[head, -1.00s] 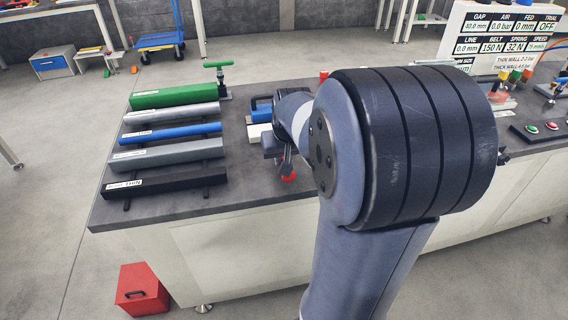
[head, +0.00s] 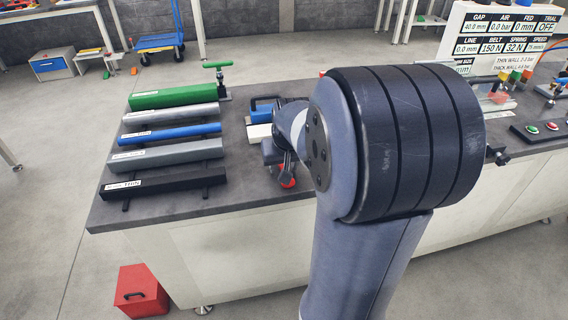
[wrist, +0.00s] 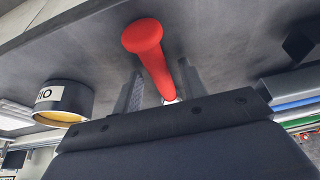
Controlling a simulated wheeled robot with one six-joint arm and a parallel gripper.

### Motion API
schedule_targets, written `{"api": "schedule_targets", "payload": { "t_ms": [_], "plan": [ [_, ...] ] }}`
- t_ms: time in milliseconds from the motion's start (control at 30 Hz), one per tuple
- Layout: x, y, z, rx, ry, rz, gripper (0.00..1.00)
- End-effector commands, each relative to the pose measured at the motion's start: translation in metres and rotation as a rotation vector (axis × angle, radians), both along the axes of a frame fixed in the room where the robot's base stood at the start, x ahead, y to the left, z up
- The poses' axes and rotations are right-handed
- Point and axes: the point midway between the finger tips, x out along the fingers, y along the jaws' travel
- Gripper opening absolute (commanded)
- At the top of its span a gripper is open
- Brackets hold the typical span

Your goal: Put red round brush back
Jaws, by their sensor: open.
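The red round brush (wrist: 148,42) shows in the wrist view as a red piece with a round, wide end. Its narrower part runs back between the fingers of my gripper (wrist: 160,72). The fingers stand apart on both sides of it, and I see a gap on each side. In the head view a bit of red, likely the brush (head: 287,183), shows just below my gripper (head: 279,160), over the dark bench top. My arm hides much of that area. The brush's far end is hidden behind the gripper body in the wrist view.
Several long bars, including a green one (head: 175,95) and a black one (head: 165,186), lie left of my gripper on the bench (head: 108,212). A blue block (head: 259,115) stands behind it. A yellow-and-black round container (wrist: 64,103) is beside the gripper. A red box (head: 141,291) is on the floor.

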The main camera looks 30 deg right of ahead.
Motion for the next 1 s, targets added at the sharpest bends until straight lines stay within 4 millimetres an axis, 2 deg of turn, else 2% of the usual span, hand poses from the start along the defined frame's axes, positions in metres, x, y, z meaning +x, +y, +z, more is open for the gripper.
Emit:
{"api": "schedule_targets", "payload": {
  "t_ms": [167,500,700,1000],
  "plan": [
    [-0.001,0.0,0.01,-0.001,-0.004,0.0,0.4],
    [-0.026,0.008,0.075,-0.002,-0.007,0.0,0.4],
    [-0.039,0.011,0.104,-0.001,-0.004,0.0,0.4],
    [-0.044,0.013,0.114,0.0,0.0,0.0,0.4]
  ]
}}
